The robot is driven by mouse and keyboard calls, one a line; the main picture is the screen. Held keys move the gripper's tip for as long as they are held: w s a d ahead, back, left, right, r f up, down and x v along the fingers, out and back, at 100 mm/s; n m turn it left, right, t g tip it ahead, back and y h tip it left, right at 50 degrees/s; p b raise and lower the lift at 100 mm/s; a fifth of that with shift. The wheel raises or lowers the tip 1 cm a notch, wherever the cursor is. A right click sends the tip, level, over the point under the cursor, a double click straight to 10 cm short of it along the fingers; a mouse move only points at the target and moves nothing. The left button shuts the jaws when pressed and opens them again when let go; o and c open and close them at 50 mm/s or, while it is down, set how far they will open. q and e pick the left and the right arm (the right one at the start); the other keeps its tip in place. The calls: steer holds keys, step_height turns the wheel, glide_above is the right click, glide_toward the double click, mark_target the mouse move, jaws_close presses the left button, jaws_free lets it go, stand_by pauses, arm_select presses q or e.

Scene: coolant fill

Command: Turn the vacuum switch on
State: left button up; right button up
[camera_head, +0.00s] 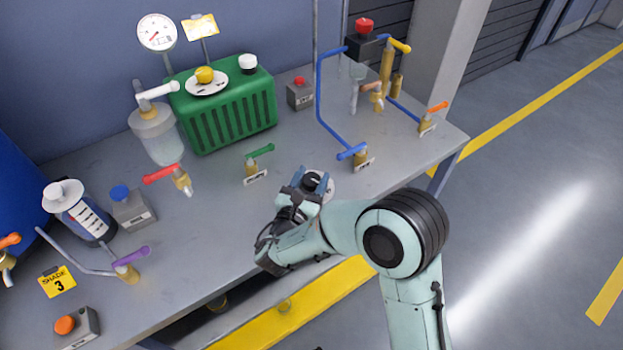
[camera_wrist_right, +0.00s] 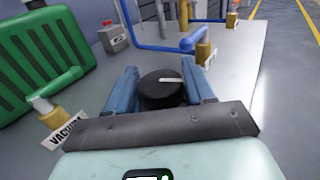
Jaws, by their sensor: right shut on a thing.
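A black round knob (camera_head: 314,178) with a white pointer line sits near the front of the grey bench, on a pale round plate. It also shows in the right wrist view (camera_wrist_right: 160,92), where its white line points to the right. My right gripper (camera_head: 308,186) is over it, with its two blue fingers on either side, shut on the knob. I cannot read a label on the knob; its base is partly hidden by the gripper. A label reading "VACUUM" (camera_wrist_right: 65,130) stands by the brass valve with the green handle (camera_wrist_right: 62,92). My left gripper is not in view.
The green-handled valve (camera_head: 254,160) and blue-handled valve (camera_head: 357,155) stand close behind the knob. A green ribbed tank (camera_head: 225,110), a red-button box (camera_head: 300,94) and blue pipes (camera_head: 319,95) are farther back. The bench to the right of the knob is clear.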

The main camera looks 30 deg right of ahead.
mark_target(312, 178)
steer(key=m+g+h+p, duration=0.1)
steer(key=m+g+h, duration=0.1)
steer(key=m+g, duration=0.1)
steer(key=shift+r+g, duration=0.1)
steer(key=shift+g, duration=0.3)
steer(key=m+g+h+p, duration=0.1)
steer(key=g, duration=0.1)
steer(key=m+g+h+p, duration=0.1)
steer(key=m+g+p, duration=0.1)
steer(key=g, duration=0.1)
steer(key=shift+r+m+p, duration=0.1)
steer(key=shift+m+p, duration=0.2)
steer(key=m+g+p, duration=0.2)
steer(key=g+p, duration=0.1)
steer(key=g, duration=0.1)
steer(key=m+g+p, duration=0.2)
steer(key=g+p, duration=0.1)
steer(key=shift+w+d+r+m+g+p, duration=0.1)
steer(key=shift+m+g+p, duration=0.2)
steer(key=shift+g, duration=0.1)
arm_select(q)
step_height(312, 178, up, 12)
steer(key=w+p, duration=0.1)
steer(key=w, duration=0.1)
arm_select(e)
steer(key=shift+f+m+g+y, duration=0.2)
steer(key=shift+m+g+y, duration=0.2)
steer(key=shift+m+g, duration=0.15)
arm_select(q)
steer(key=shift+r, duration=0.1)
